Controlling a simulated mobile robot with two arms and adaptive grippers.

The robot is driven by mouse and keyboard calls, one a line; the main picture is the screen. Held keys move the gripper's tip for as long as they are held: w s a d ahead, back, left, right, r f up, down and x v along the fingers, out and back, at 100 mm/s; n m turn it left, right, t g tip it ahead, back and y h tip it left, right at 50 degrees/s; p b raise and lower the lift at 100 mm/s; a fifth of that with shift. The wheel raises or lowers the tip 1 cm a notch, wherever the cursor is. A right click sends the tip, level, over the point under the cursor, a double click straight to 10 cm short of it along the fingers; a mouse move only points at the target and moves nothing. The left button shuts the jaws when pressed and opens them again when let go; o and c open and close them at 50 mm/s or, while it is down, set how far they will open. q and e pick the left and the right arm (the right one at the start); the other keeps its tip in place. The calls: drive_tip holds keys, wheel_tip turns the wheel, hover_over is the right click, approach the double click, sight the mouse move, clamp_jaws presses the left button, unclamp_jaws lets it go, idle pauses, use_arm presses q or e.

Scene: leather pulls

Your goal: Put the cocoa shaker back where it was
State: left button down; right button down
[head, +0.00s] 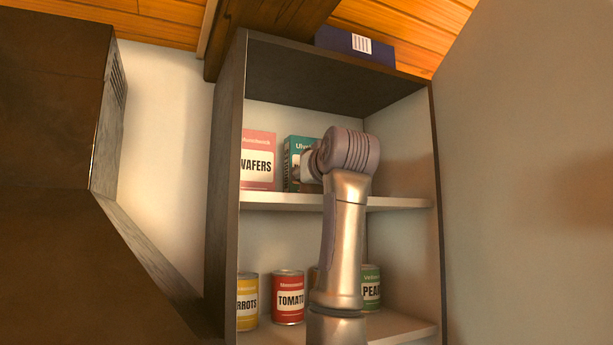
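No cocoa shaker can be made out in the head view. One of my arms, seemingly the right, rises from the bottom just right of centre in front of the open cabinet (224,200). Its wrist is bent at the height of the upper shelf (275,199). Only a small part of the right gripper (311,166) shows, in front of the teal box (293,160). Its fingertips are hidden behind the wrist, so its opening and anything in it cannot be seen. My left gripper is out of view.
A pink wafers box (258,160) stands left of the teal box. Below are a yellow can (247,300), a tomato can (289,298) and a green can (372,290), with another mostly hidden. A dark blue box (355,45) lies on top. A large grey panel (540,150) bounds the right.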

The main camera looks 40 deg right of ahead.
drive_tip(key=shift+s, duration=0.15)
drive_tip(key=c, duration=0.7)
unclamp_jaws()
drive_tip(key=shift+a, duration=0.1)
use_arm(q)
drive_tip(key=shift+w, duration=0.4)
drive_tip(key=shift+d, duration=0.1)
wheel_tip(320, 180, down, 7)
drive_tip(key=b, duration=0.7)
use_arm(e)
drive_tip(key=v, duration=1.2)
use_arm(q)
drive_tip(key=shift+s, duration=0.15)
